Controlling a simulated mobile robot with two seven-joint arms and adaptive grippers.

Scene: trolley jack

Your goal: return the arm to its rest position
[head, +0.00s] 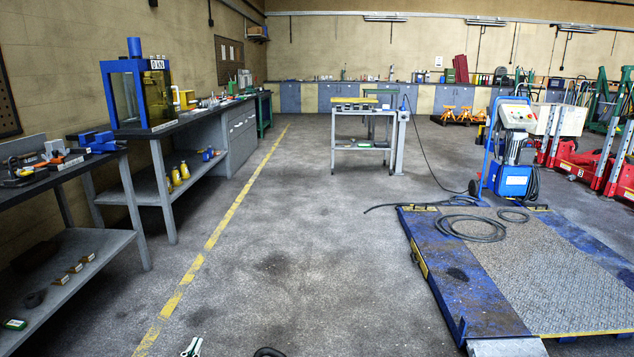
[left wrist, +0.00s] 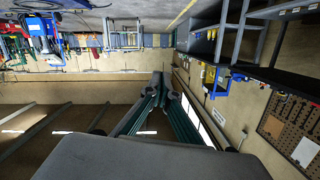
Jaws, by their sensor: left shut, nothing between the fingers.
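My left gripper (head: 192,347) shows at the bottom edge of the head view, low over the bare floor, with only its tip end in frame. In the left wrist view its dark green fingers (left wrist: 163,85) come together, shut with nothing between them. The rest of my left arm is out of the head view. A small dark curved piece shows at the bottom edge right of the gripper; I cannot tell what it is. The wrist view is upside down, with the ceiling low in the picture.
The left workbench (head: 62,177) and a bench with a blue-framed press (head: 107,93) line the left wall. A blue lift platform (head: 465,300) lies at right, with red jacks (head: 575,160) behind. A small table (head: 345,150) stands mid-room. The floor ahead is clear.

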